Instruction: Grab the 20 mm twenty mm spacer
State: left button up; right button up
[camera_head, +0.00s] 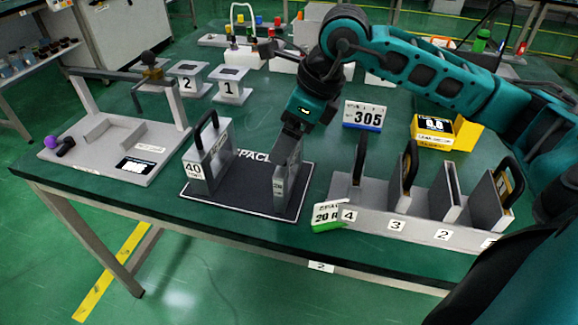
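The small grey upright spacer (284,185) stands at the right side of the black spacer mat (238,192). A small label is on its front edge, too small to read surely. My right gripper (290,145) comes down from above and meets the top of this spacer, where it hides any handle. I cannot tell whether its fingers are closed. A wider grey spacer (212,160) marked 40, with a black handle, stands at the mat's left side. A white and green sign (328,214) reading 20 stands right of the mat. My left gripper is not in view.
A grey rack (400,222) with numbered slots and black-handled plates stands at the right front. A 305 display (365,115) and a yellow meter (432,130) are behind it. A grey fixture (112,150) stands at left, with blocks 1 (230,88) and 2 (188,82) farther back.

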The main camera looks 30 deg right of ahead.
jog(key=c, duration=1.3)
jog(key=shift+c, duration=0.4)
jog(key=shift+r, duration=0.2)
